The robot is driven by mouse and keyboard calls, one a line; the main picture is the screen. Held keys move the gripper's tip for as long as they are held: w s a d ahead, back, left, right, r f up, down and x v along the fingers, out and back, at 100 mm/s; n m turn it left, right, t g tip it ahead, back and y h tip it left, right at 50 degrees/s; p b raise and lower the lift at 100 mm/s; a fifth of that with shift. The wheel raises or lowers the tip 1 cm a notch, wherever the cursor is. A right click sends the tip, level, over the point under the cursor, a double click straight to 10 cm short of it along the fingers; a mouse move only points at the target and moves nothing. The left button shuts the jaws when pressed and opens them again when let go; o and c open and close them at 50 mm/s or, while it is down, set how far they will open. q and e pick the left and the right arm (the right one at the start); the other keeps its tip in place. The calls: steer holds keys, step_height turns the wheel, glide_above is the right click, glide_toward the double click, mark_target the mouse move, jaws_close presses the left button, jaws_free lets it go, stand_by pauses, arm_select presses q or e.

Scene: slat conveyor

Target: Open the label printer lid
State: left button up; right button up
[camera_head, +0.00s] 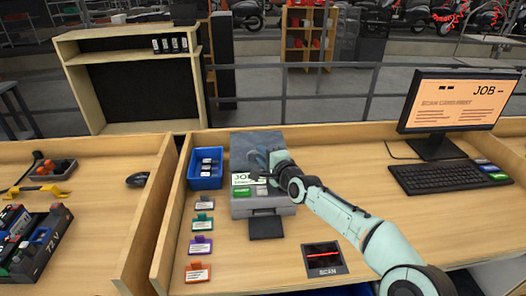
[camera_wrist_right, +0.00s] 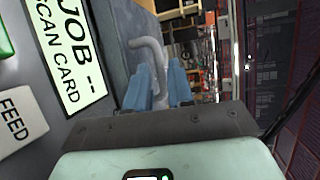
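The grey label printer (camera_head: 240,208) stands on the wooden counter, with a darker blue-grey lid (camera_head: 243,141) at its back and a JOB / SCAN CARD display on its front. In the right wrist view, a curved grey handle (camera_wrist_right: 149,46) stands out from the lid. My right gripper (camera_head: 262,158) is over the printer. Its two blue fingers (camera_wrist_right: 160,78) are apart, and one end of the handle runs down towards the gap between them. I cannot tell whether they touch it. The lid looks down, partly hidden by the gripper. My left gripper is in neither view.
A blue bin (camera_head: 192,183) stands left of the printer, above several coloured label cards (camera_head: 201,247). A SCAN pad (camera_head: 324,259) lies front right. A monitor (camera_head: 455,105) and keyboard (camera_head: 445,177) stand at right.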

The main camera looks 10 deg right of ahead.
steer(key=shift+w+f, duration=0.1)
steer(key=shift+w, duration=0.1)
jaws_close()
stand_by(1.4)
